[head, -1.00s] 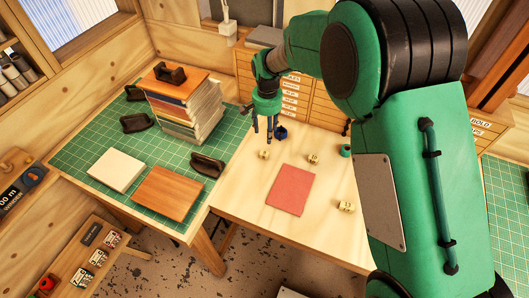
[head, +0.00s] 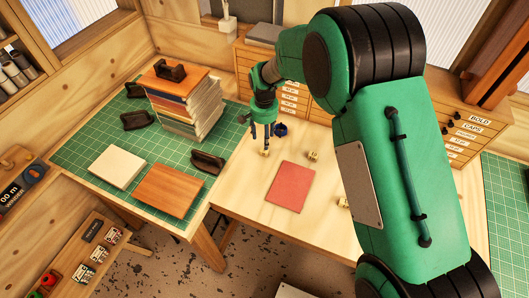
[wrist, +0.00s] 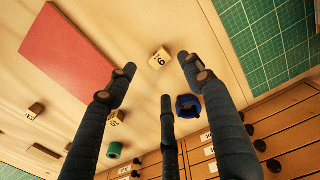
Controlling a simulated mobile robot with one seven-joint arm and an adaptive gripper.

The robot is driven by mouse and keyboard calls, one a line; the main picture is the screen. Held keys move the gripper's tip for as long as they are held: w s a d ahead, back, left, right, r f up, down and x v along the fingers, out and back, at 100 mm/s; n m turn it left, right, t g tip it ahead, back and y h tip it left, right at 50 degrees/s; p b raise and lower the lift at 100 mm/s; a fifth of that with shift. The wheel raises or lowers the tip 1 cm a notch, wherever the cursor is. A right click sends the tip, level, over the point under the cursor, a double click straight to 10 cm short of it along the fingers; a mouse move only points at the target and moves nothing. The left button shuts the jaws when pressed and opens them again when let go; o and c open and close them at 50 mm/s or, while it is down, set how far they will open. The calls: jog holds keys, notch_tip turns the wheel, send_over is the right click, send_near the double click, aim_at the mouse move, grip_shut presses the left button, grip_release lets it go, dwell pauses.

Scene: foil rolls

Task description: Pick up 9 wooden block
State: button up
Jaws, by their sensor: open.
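A small wooden block (wrist: 160,60) with a dark numeral that reads as 9 or 6 lies on the pale wooden tabletop, ahead of my fingertips in the wrist view. In the head view this block (head: 264,153) is just below my gripper (head: 262,138). My gripper is open and empty, its dark fingers (wrist: 157,78) spread on both sides of the block in the wrist view, apart from it. A second block (wrist: 117,117) and a third (wrist: 36,108) lie farther off; their marks are too small to read surely.
A red sheet (head: 290,187) lies on the tabletop. A blue ring-shaped item (wrist: 188,105) sits near the block, and a green roll (wrist: 115,150) is farther off. Wooden drawers (wrist: 275,125) stand behind. A green cutting mat (head: 95,155) with books is at left.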

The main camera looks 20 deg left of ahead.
aim_at(264, 150)
jog(key=shift+f, duration=1.8)
jog(key=shift+f, duration=0.1)
jog(key=shift+f, duration=2.5)
jog(key=c, duration=1)
